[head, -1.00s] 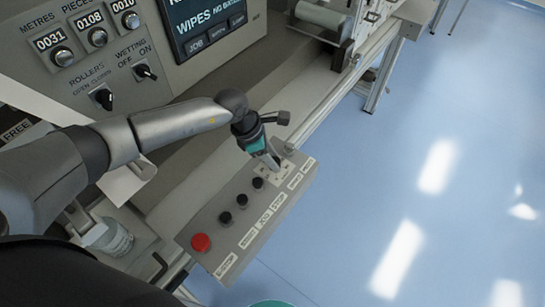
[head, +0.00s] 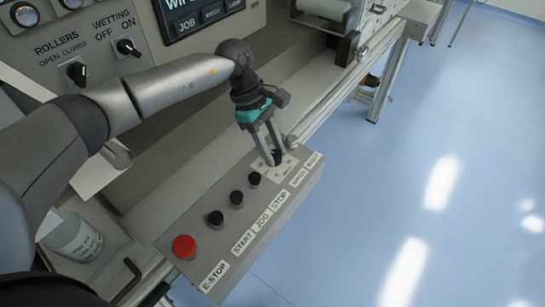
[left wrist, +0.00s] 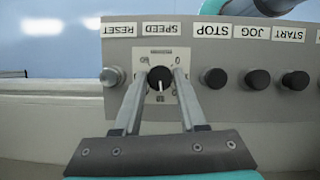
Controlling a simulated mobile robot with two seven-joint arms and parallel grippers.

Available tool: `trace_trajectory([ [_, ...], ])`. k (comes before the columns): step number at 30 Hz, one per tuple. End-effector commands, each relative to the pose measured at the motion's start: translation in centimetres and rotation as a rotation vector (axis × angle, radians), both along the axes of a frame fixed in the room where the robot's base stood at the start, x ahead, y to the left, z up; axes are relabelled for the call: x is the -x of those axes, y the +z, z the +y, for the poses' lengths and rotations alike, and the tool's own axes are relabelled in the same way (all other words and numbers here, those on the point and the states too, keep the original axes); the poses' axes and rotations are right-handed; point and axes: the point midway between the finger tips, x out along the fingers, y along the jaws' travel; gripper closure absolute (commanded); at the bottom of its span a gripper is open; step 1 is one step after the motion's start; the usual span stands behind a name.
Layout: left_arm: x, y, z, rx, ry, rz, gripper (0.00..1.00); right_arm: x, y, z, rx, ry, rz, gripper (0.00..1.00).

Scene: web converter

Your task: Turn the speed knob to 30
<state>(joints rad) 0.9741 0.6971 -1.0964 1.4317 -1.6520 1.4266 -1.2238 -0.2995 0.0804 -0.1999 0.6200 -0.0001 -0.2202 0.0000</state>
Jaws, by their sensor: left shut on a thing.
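The speed knob (left wrist: 160,79) is black with a white pointer line, on a pale scale plate under the SPEED label in the left wrist view. The pointer line runs up and down in that picture; the scale numbers are too small to read. My left gripper (left wrist: 159,76) has one finger on each side of the knob and is shut on it. In the head view my left gripper (head: 274,159) reaches down to the knob (head: 277,157) at the far end of the grey control box (head: 226,227). My right gripper is not in view.
The box carries black START (head: 216,218), JOG (head: 237,198) and STOP (head: 255,179) buttons and a red E-STOP button (head: 184,247). A silver RESET button (left wrist: 112,76) sits beside the knob. The machine panel (head: 110,45) stands behind. Blue floor (head: 430,170) is open at right.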

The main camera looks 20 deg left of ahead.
Motion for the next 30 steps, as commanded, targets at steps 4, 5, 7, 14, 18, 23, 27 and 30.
trace_trajectory([
  [4,-0.09,-0.17,0.00,-0.001,-0.056,-0.001,1.00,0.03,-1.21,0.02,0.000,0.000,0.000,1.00],
  [5,-0.10,-0.15,0.00,-0.001,-0.064,-0.001,1.00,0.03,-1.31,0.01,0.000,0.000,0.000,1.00],
  [7,-0.12,-0.07,-0.02,-0.001,-0.079,-0.001,1.00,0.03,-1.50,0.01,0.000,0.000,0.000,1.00],
  [14,-0.06,0.05,-0.03,0.000,-0.098,0.001,1.00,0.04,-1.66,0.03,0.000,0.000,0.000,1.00],
  [18,-0.06,0.07,-0.03,0.000,-0.098,0.001,1.00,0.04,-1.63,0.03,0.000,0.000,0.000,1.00],
  [23,-0.07,0.07,-0.03,0.000,-0.097,0.001,0.57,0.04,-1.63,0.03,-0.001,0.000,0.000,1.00],
  [27,-0.08,0.06,-0.03,0.000,-0.096,0.000,0.41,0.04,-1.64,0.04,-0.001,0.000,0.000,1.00],
  [30,-0.07,0.04,-0.02,0.000,-0.096,0.000,0.30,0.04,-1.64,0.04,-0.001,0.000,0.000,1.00],
])
